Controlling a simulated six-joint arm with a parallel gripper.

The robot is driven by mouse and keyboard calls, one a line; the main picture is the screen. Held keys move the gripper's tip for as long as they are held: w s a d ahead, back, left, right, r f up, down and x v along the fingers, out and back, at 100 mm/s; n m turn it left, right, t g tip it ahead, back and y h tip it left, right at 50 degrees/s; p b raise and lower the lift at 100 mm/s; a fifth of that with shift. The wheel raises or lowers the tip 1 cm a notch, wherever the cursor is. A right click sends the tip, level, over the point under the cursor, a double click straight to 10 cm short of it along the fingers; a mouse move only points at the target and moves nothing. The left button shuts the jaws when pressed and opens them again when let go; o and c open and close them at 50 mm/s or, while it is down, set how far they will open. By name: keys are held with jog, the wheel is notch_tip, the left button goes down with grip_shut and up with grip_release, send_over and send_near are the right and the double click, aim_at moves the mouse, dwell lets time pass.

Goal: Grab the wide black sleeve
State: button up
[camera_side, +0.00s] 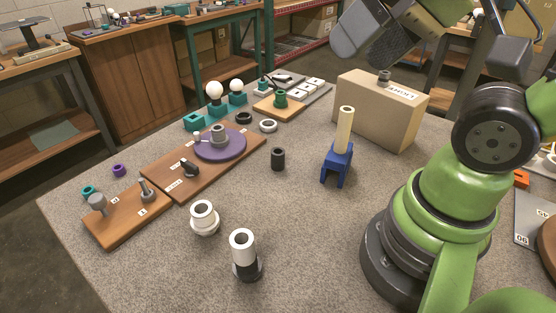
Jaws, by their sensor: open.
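A plain black sleeve (278,159) stands upright and alone on the grey speckled table, right of the long wooden board. A second black sleeve-like part (246,268) stands at the front with a white tube (242,243) rising from it. I cannot tell for certain which of these is the wide one. My gripper (378,45) is at the top edge, high above the table and partly cut off by the frame. It is open, apart from both sleeves, and I see nothing held in it.
A blue stand (337,168) with a cream tube (345,130) stands right of the lone sleeve. A white flanged part (204,218) stands at front left. A wooden board (170,175) bears a purple disc (220,146). A large beige box (378,112) stands behind.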

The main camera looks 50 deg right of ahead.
jog(key=shift+w, duration=0.1)
jog(key=m+g+h, duration=0.2)
jog(key=m+g, duration=0.5)
jog(key=m, duration=2.1)
send_over(278, 151)
notch_tip(278, 151, down, 19)
jog(key=shift+m, duration=0.4)
jog(key=f, duration=0.4)
jog(key=shift+s+d+f, duration=0.1)
jog(key=shift+s+f, duration=0.1)
jog(key=shift+s, duration=0.15)
jog(key=shift+w+f, duration=0.2)
jog(key=shift+f, duration=1.3)
jog(key=shift+w+f, duration=0.2)
jog(key=shift+f, duration=1.3)
jog(key=c, duration=1)
jog(key=shift+r, duration=0.15)
